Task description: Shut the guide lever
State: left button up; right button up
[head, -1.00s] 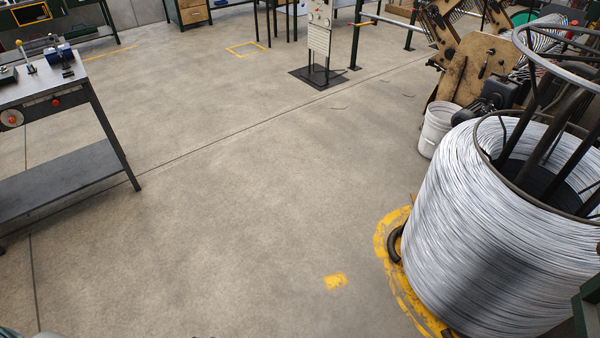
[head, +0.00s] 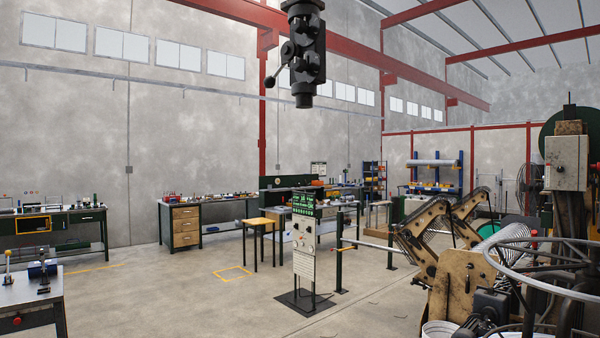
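A dark guide unit with rollers (head: 303,50) hangs into the head view from the top edge, a little right of the middle. A black lever with a round knob (head: 270,81) sticks out from its left side and slopes down to the left. I cannot tell from here whether this lever is open or shut. The top of the unit is cut off by the frame. Neither of my grippers is in view.
A control stand (head: 304,245) rises from the floor below the unit. A weaving machine (head: 455,285) and a wire coil's round frame (head: 545,260) crowd the right. A small metal table (head: 30,300) stands at the lower left. The floor (head: 180,305) between is clear.

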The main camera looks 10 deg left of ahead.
aim_at(269, 81)
jog(key=i+j, duration=0.25)
jog(key=j, duration=0.15)
jog(key=i+j, duration=0.25)
jog(key=j, duration=0.15)
jog(key=i+j, duration=0.25)
jog(key=j, duration=0.15)
jog(key=i+j+z, duration=0.1)
jog(key=j, duration=0.25)
jog(key=i+j+z, duration=0.25)
jog(key=i+j, duration=0.15)
jog(key=j, duration=0.35)
jog(key=i+j+z, duration=0.15)
jog(key=j, duration=0.25)
jog(key=i+j+z, duration=0.1)
jog(key=j, duration=0.3)
jog(key=z, duration=0.7)
